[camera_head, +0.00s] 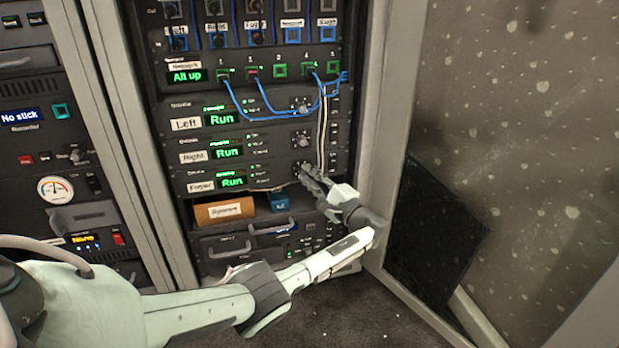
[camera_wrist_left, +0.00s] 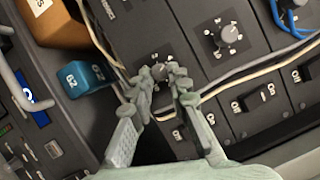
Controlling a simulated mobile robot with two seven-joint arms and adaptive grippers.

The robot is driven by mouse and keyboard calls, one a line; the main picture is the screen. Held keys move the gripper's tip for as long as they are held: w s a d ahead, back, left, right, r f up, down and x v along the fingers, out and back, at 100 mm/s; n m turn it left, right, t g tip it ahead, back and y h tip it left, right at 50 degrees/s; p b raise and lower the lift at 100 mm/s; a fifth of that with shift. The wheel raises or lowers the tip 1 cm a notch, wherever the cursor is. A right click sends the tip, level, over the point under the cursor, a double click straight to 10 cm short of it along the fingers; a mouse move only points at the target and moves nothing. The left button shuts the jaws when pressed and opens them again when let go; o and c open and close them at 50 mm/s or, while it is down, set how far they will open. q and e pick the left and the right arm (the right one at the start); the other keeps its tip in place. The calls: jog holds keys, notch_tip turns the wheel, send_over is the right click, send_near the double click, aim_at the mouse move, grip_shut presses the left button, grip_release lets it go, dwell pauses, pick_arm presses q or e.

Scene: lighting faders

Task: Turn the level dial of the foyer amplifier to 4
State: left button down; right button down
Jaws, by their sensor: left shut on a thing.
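The foyer amplifier (camera_head: 203,187) is the lowest of three stacked amplifiers in the rack, with a "Foyer" label and a green "Run" display. Its level dial (camera_wrist_left: 160,71) shows between my fingertips in the left wrist view. My left gripper (camera_head: 307,175) reaches up to the right part of the foyer panel. In the left wrist view my left gripper (camera_wrist_left: 161,80) is shut on the dial, with one finger on each side. The fingers partly cover the dial and its scale, so I cannot read its setting. My right gripper is not in view.
The right amplifier's dial (camera_wrist_left: 229,35) sits just above. White and black cables (camera_wrist_left: 240,78) hang close beside my fingers. An orange-brown box (camera_head: 224,210) and a blue block (camera_head: 280,201) lie on the shelf below. A rack door (camera_head: 520,150) stands at the right.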

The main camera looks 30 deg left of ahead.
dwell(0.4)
pick_arm(q)
jog(key=c, duration=1.4)
grip_release()
jog(key=shift+c, duration=0.2)
jog(key=v, duration=1.2)
jog(key=shift+d, duration=0.1)
